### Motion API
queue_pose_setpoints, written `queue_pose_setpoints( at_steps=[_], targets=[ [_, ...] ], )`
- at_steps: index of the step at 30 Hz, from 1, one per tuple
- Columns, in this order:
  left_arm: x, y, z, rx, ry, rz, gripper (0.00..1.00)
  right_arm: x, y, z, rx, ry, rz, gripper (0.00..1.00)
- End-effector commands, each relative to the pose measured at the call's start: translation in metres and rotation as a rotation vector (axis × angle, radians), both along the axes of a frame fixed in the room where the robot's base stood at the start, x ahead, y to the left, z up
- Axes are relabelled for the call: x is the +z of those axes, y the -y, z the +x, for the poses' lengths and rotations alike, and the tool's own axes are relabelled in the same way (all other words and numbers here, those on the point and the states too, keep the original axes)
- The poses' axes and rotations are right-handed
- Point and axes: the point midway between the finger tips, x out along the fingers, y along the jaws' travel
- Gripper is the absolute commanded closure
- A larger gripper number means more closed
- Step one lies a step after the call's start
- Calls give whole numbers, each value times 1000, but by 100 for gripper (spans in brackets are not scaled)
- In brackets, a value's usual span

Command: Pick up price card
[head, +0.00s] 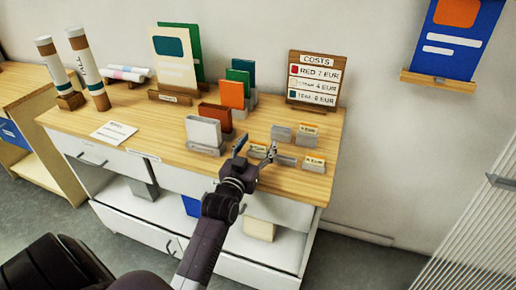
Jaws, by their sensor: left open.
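Small cream price cards stand in grey holders at the right front of the wooden tabletop. One price card (312,127) is at the back right, another price card (314,161) is near the front right edge, and a third price card (259,149) shows between my fingers. My left gripper (256,147) is open, its fingers spread at the table's front edge. I cannot tell whether it touches the third card or is above it. A grey holder (281,134) behind and another holder (286,161) beside the gripper show no clear card. My right gripper is not in view.
A white card block (204,131) and coloured cards in stands (232,94) are left of the gripper. A COSTS board (313,78) stands at the back right. Rolled tubes (88,68) stand at the far left. The tabletop (165,135) left of centre is mostly clear.

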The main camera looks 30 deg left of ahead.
Motion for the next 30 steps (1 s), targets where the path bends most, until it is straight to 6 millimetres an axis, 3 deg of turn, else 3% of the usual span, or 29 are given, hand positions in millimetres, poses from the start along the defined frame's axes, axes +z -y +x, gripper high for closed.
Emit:
queue_pose_setpoints(
  at_steps=[2,11,23,30],
  targets=[
    [0,0,0,0,0,0,40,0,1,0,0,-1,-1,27],
    [0,0,0,0,0,1,71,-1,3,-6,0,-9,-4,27],
    [4,0,0,0,1,0,72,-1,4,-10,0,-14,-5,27],
    [33,0,-1,1,5,2,72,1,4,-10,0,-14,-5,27]
  ],
)
